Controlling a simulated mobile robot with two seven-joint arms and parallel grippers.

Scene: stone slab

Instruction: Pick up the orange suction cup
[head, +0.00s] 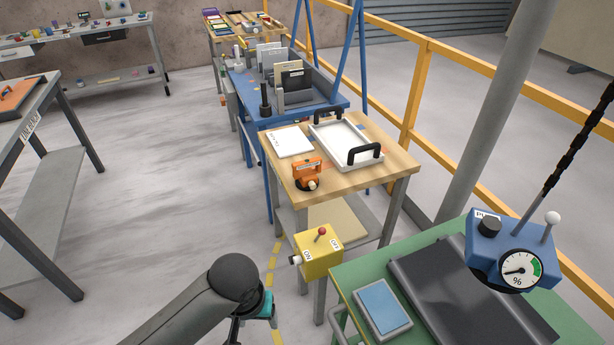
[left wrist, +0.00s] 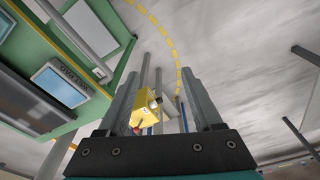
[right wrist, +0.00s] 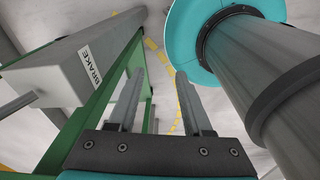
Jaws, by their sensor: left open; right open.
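The orange suction cup (head: 307,172) stands on the near left corner of the wooden table (head: 352,183) in the head view. It has an orange handle body above a dark round base. My left arm comes in at the bottom of the head view, well short of the suction cup, and its fingers are mostly out of frame there. In the left wrist view my left gripper (left wrist: 165,100) is open with nothing between its fingers. In the right wrist view my right gripper (right wrist: 158,95) is open and empty, beside a green frame. The suction cup does not show in either wrist view.
A white tray (head: 374,169) with black handles and a white sheet (head: 290,142) lie near the suction cup. A yellow switch box (head: 319,252) and a green table (head: 348,275) stand in front. A blue gauge box (head: 483,244) hangs at right.

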